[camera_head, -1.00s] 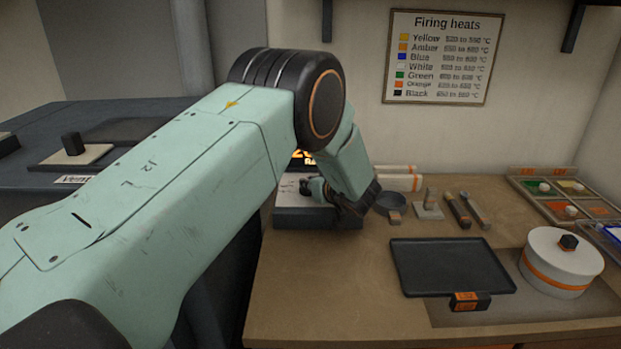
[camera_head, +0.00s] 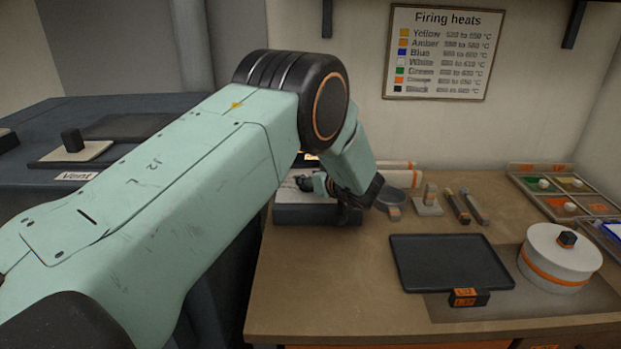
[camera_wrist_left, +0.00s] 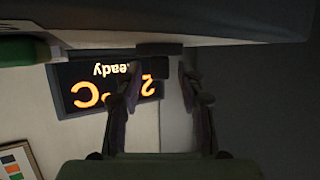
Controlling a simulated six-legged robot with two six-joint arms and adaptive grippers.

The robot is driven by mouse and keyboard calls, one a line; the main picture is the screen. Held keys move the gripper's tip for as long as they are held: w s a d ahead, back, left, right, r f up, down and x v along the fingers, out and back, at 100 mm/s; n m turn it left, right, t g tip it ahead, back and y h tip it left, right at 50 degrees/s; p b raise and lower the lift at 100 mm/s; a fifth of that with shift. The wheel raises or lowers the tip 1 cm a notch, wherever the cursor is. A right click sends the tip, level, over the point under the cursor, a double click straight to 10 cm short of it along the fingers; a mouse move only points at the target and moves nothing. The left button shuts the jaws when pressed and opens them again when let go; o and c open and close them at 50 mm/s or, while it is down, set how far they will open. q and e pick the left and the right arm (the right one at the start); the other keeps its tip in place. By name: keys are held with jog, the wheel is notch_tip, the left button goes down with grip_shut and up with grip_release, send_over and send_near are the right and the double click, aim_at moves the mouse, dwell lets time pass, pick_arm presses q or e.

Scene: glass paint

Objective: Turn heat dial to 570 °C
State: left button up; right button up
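The control box (camera_head: 300,213) sits at the back left of the bench, largely behind my left arm. My left gripper (camera_head: 322,187) is low over its top face. In the left wrist view, the picture is upside down, and a dark dial (camera_wrist_left: 160,50) lies at the tips of my left gripper (camera_wrist_left: 158,70). The fingers stand apart on either side of the dial; firm contact is not clear. The lit display (camera_wrist_left: 105,85) shows "Ready" and orange digits with °C; a 2 is readable, the rest is hidden by a finger. My right gripper is not in view.
A black tray (camera_head: 450,263) and a white lidded pot (camera_head: 560,258) stand on the bench. The Firing heats chart (camera_head: 437,52) hangs on the wall. The front left bench is clear.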

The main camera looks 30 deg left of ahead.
pick_arm(q)
jog(key=shift+d, duration=0.15)
jog(key=v, duration=1.1)
jog(key=shift+s+d+r, duration=0.2)
jog(key=shift+s+d, duration=0.05)
